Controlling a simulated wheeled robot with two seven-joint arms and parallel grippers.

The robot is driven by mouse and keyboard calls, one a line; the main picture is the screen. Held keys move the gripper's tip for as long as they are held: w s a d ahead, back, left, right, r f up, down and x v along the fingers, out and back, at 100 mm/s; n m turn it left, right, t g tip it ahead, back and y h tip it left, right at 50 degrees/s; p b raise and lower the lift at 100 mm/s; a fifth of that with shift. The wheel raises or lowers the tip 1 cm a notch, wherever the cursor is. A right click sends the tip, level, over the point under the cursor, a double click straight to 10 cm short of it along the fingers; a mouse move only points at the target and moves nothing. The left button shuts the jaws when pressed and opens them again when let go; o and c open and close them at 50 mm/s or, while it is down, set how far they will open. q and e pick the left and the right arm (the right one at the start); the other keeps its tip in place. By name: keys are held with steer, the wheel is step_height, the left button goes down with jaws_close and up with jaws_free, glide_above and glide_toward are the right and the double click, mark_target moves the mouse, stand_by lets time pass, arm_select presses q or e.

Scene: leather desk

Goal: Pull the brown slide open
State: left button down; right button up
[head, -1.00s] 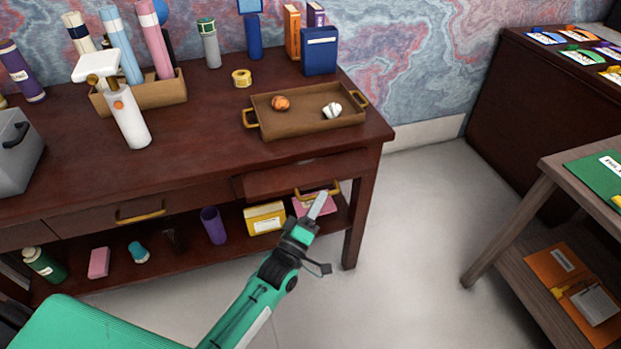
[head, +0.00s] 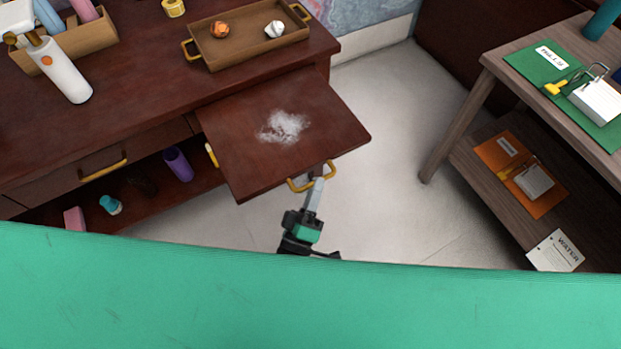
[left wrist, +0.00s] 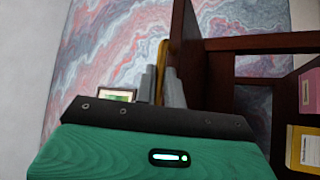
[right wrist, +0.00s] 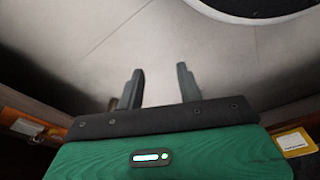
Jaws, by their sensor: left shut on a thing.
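The brown slide (head: 240,165) is a flat dark red-brown board that stands well out from the desk front in the head view. A white powdery patch (head: 283,127) lies on its top. Its brass handle (head: 312,178) is on the front edge. My left gripper (head: 315,186) is shut on that handle. In the left wrist view the yellow handle (left wrist: 161,68) sits between the left fingers. My right gripper (right wrist: 160,88) shows only in the right wrist view, with its fingers apart and nothing between them, above pale floor.
A brown tray (head: 252,45) with an orange and a white crumpled ball stands on the desk (head: 130,100). A closed drawer handle (head: 104,166) is left of the slide. A wooden side table (head: 505,65) stands at right, with clear floor (head: 390,130) between. My green arm crosses the foreground.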

arm_select(q)
steer(key=c, duration=1.5)
jaws_free()
